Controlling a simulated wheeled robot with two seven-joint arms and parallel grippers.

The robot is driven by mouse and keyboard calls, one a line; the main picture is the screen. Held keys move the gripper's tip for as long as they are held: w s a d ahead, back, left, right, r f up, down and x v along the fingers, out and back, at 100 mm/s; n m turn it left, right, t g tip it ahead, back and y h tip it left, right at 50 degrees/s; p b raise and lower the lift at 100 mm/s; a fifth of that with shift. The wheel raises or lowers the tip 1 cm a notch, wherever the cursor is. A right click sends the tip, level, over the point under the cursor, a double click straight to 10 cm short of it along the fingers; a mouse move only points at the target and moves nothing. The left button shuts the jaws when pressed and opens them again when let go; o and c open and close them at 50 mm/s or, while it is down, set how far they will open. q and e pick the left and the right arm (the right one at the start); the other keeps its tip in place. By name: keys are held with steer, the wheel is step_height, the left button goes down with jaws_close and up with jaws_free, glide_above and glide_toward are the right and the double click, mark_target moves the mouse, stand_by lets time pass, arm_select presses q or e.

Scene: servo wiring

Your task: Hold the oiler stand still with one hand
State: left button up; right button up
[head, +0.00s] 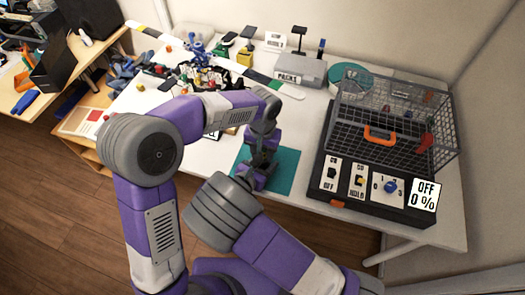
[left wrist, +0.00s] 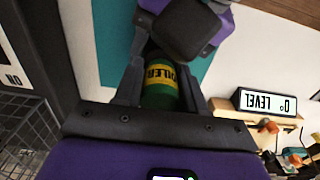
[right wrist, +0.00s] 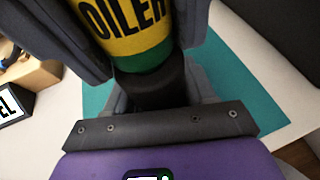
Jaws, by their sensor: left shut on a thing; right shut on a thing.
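The oiler (left wrist: 160,85) is a green can with a yellow label, seen between the fingers of my left gripper (left wrist: 160,92) in the left wrist view. It shows again in the right wrist view (right wrist: 128,30), directly above the dark oiler stand (right wrist: 158,90). My right gripper (right wrist: 160,88) is shut on the stand, with a finger on either side. In the head view both grippers meet over the teal mat (head: 286,172) and hide most of the oiler and stand. The left gripper comes from above, the right from the front.
A wire cage on a black base (head: 330,190) with switches and a sign reading OFF 0 % stands right of the mat. A level display (left wrist: 265,102) on a wooden block is close by. Cables and small parts (head: 200,75) crowd the table's back left.

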arm_select(q)
steer(key=shift+r, duration=1.55)
arm_select(e)
steer(key=shift+s+f, duration=0.1)
steer(key=shift+f, duration=0.1)
arm_select(q)
steer(key=shift+r, duration=1.95)
arm_select(e)
steer(key=o, duration=1.1)
steer(key=shift+o, duration=0.2)
steer(key=shift+r, duration=0.1)
steer(key=v, duration=0.7)
steer(key=shift+s+a+r, duration=0.1)
steer(key=shift+a+r, duration=0.05)
